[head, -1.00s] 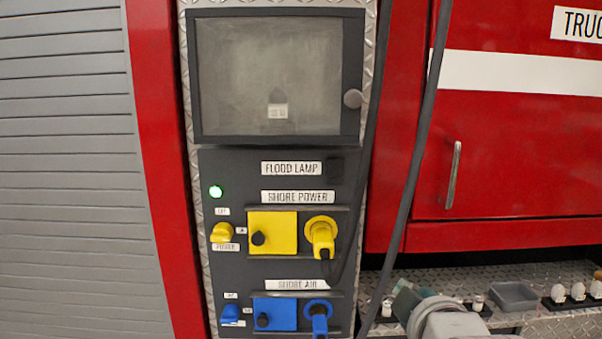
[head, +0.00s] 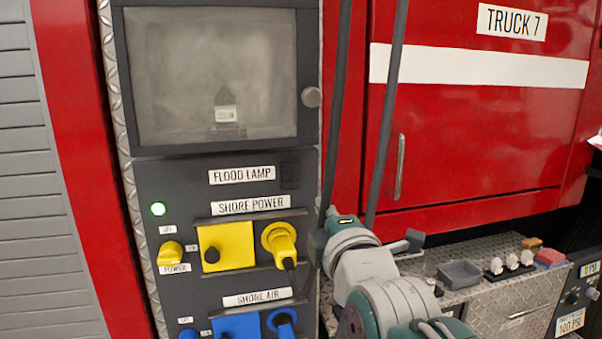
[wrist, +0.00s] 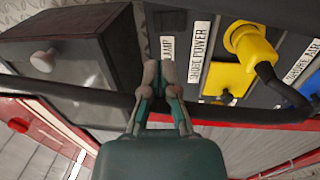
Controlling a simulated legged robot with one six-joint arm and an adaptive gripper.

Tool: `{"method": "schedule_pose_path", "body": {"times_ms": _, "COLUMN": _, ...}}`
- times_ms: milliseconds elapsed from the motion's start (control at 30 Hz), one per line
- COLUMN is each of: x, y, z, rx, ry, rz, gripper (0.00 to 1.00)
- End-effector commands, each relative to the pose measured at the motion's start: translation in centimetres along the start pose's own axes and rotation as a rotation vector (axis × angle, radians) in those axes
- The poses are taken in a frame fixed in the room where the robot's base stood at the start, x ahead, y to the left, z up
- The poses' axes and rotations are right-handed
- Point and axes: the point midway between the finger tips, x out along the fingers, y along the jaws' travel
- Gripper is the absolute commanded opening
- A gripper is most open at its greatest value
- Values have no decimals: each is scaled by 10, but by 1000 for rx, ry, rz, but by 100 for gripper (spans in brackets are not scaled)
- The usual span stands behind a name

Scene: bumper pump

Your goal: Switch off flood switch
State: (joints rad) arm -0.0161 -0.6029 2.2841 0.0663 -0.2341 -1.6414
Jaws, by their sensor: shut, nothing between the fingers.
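The FLOOD LAMP label (head: 241,175) is on the dark control panel, under a glass-front cabinet. A small dark square, which may be the flood switch (head: 289,175), sits right of the label; its position cannot be read. My gripper (wrist: 158,75) is shut and empty in the wrist view. Its fingertips point at the panel, in front of the FLOOD LAMP label (wrist: 167,47), and partly hide that area. I cannot tell whether they touch. In the head view my arm stands right of the panel, lower than the label.
Yellow shore power plug (head: 280,243) and blue shore air plug (head: 283,320) are below. Dark hoses (head: 385,120) hang right of the panel; one (wrist: 60,92) crosses the wrist view near my fingers. A diamond-plate shelf (head: 455,305) lies at right.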

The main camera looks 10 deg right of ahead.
Motion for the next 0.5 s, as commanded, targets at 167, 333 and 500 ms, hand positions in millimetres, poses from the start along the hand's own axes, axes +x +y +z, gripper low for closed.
{"method": "schedule_pose_path", "body": {"times_ms": 167, "x": 26, "y": -1, "z": -1, "rx": 1, "ry": 1, "rz": -3, "gripper": 0}}
{"method": "schedule_pose_path", "body": {"times_ms": 333, "x": 52, "y": -1, "z": 3, "rx": 6, "ry": -2, "rz": -4, "gripper": 0}}
{"method": "schedule_pose_path", "body": {"times_ms": 500, "x": 78, "y": -2, "z": 4, "rx": 7, "ry": -3, "rz": -3, "gripper": 0}}
